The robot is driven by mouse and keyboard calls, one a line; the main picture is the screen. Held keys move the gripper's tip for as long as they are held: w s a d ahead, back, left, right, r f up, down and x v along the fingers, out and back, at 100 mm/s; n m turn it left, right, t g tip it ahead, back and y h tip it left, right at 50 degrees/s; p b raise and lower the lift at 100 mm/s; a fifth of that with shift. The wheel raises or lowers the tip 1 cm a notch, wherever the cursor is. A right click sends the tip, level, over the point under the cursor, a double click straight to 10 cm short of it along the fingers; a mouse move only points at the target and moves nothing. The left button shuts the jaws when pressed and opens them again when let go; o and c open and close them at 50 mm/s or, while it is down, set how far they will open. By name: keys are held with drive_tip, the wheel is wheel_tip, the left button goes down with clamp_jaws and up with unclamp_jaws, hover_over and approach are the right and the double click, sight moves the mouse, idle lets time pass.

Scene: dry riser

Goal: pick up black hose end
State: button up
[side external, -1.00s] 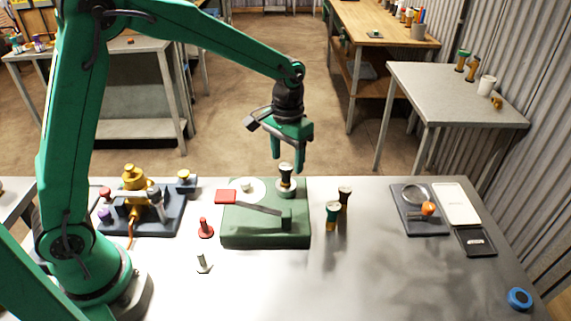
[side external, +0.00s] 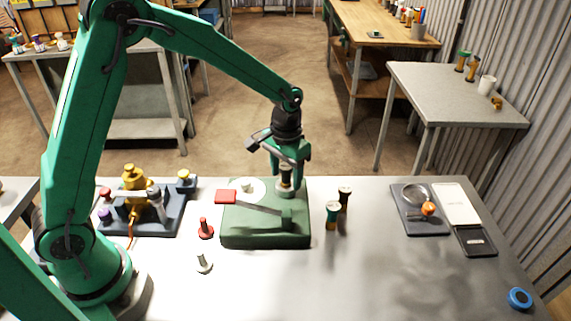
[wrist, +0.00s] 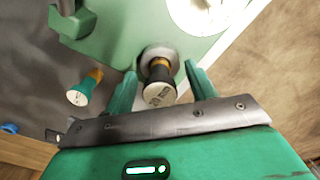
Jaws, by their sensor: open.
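A black hose end (side external: 286,170) with a pale marked cap stands upright in a round metal seat (wrist: 158,56) on the green block. It also shows in the wrist view (wrist: 158,88), with a brass band below its black part. My gripper (side external: 288,176) is open and lowered over it, pointing down. In the wrist view its two fingers stand on either side of the hose end, with gaps showing. Part of the hose end is hidden behind a finger in the side view.
The green block (side external: 262,238) carries a red-handled lever (side external: 226,196) and a white disc (side external: 240,184). A teal-and-brass hose end (side external: 332,216) and a dark-topped one (side external: 345,195) stand just right of it. The front right table is mostly clear.

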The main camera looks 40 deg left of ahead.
sight(287, 166)
drive_tip(key=shift+c, duration=0.3)
clamp_jaws()
drive_tip(key=shift+r, duration=0.1)
drive_tip(key=shift+r, duration=0.9)
wheel_tip(287, 166, up, 2)
drive_tip(key=shift+r, duration=0.25)
drive_tip(key=s+d+r, duration=0.6)
drive_tip(key=s+d, duration=0.1)
drive_tip(key=d, duration=0.2)
drive_tip(key=shift+s+r, duration=0.2)
drive_tip(key=shift+r, duration=0.15)
